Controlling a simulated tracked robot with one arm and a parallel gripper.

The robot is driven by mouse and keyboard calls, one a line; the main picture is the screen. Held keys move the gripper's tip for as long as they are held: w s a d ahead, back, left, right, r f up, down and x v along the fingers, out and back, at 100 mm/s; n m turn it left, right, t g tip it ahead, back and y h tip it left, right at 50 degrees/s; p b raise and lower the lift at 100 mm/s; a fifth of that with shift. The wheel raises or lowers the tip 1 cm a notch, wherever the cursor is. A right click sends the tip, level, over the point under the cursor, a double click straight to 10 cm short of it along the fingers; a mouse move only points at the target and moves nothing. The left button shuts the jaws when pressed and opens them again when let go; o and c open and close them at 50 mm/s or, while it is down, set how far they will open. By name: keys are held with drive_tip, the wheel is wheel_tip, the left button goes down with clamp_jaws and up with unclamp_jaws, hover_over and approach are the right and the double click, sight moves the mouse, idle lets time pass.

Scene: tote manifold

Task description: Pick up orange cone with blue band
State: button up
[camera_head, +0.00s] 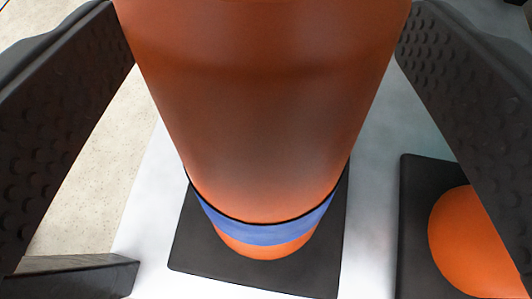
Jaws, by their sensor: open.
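The orange cone with the blue band (262,140) fills the middle of the view, seen from close above. Its blue band (265,230) shows low on the body, above a black square base (195,245). The cone's tip is cut off by the top edge of the frame. My gripper (265,110) is open, with one dark studded finger on the left and one on the right. The cone stands between the two fingers. Light gaps show beside its lower body; at the top the fingers lie close to its sides, and I cannot tell whether they touch.
Another orange object on a black square base (420,235) stands close by at the lower right, partly behind the right finger. A dark block (75,277) sits at the lower left. The cone's base rests on a pale grey surface (150,215), with speckled floor to the left.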

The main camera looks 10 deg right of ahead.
drive_tip(key=shift+w, duration=0.1)
drive_tip(key=shift+c, duration=0.3)
clamp_jaws()
